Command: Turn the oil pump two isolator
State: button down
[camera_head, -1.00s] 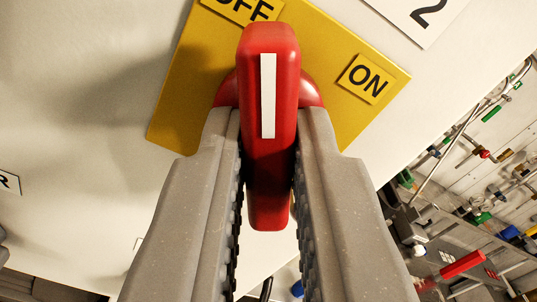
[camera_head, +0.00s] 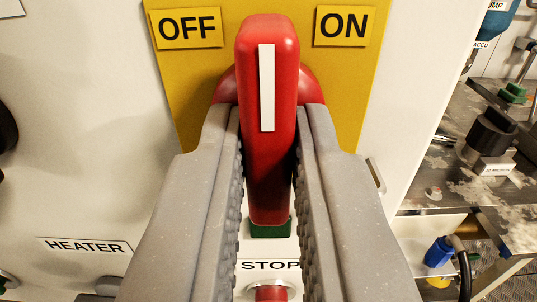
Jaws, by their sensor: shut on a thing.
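The isolator's red handle (camera_head: 268,180), with a white stripe on its upper half, stands out from a yellow plate (camera_head: 190,80). My gripper (camera_head: 268,115) is shut on the handle, one grey ribbed finger on each side. The handle stands upright in the picture. The white stripe points between the OFF label (camera_head: 186,28) at upper left and the ON label (camera_head: 345,26) at upper right. The handle and fingers hide the lower middle of the plate. The isolator's own name label is not in view.
Below the handle are a green button (camera_head: 270,228), a STOP label (camera_head: 270,265) and a red button (camera_head: 270,292), partly hidden. A HEATER label (camera_head: 85,246) is at lower left. The pale panel ends at right, with metal benches and fittings beyond it.

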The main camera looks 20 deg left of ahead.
jog(key=shift+f, duration=0.15)
jog(key=c, duration=1.4)
grip_release()
jog(key=shift+c, duration=0.2)
jog(key=b+v, duration=0.5)
jog(key=v, duration=0.8)
jog(key=shift+s, duration=0.3)
jog(key=shift+d, duration=0.15)
